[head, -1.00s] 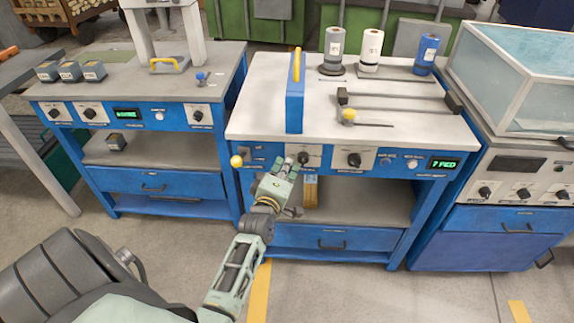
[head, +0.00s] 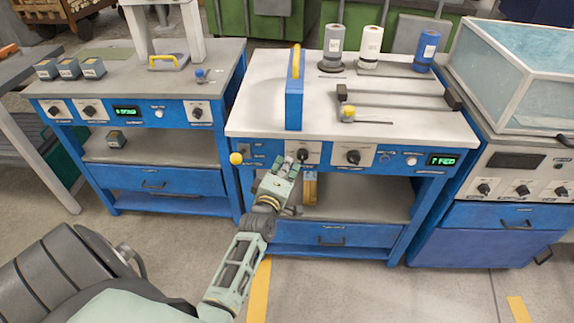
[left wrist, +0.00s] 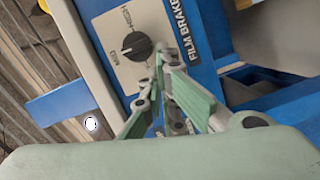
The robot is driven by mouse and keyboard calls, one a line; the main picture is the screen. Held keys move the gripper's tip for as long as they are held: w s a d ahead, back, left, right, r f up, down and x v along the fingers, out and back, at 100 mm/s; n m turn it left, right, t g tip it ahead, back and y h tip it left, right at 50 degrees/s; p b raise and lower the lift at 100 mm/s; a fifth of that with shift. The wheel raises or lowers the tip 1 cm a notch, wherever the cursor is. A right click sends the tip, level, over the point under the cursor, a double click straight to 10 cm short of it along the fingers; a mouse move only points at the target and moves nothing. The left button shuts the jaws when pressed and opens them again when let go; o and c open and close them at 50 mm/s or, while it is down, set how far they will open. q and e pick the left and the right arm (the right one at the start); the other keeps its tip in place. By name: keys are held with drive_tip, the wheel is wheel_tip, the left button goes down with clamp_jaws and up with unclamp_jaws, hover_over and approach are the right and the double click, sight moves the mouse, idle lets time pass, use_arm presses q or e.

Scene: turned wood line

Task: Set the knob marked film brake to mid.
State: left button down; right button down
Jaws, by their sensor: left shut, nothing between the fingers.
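The film brake knob (left wrist: 136,46) is a black round knob on a pale plate in the left wrist view, next to the FILM BRAKE lettering (left wrist: 188,32). Its pale pointer line appears to face the side with the MID lettering (left wrist: 114,56); HIGH lies around the dial. In the head view the knob (head: 303,152) is on the middle bench's blue front panel. My left gripper (left wrist: 157,62) is shut and empty, its fingertips at the knob's edge; I cannot tell whether they touch. It also shows in the head view (head: 289,163), just left of the knob. My right gripper is not in view.
A second knob (head: 353,157) and a green display (head: 442,161) are on the same panel, right of the film brake. A yellow ball (head: 236,158) sticks out at the panel's left end. A blue upright with a yellow top (head: 294,100) stands above on the bench.

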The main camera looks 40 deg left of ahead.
use_arm(q)
drive_tip(key=v, duration=0.8)
drive_tip(key=shift+f, duration=0.15)
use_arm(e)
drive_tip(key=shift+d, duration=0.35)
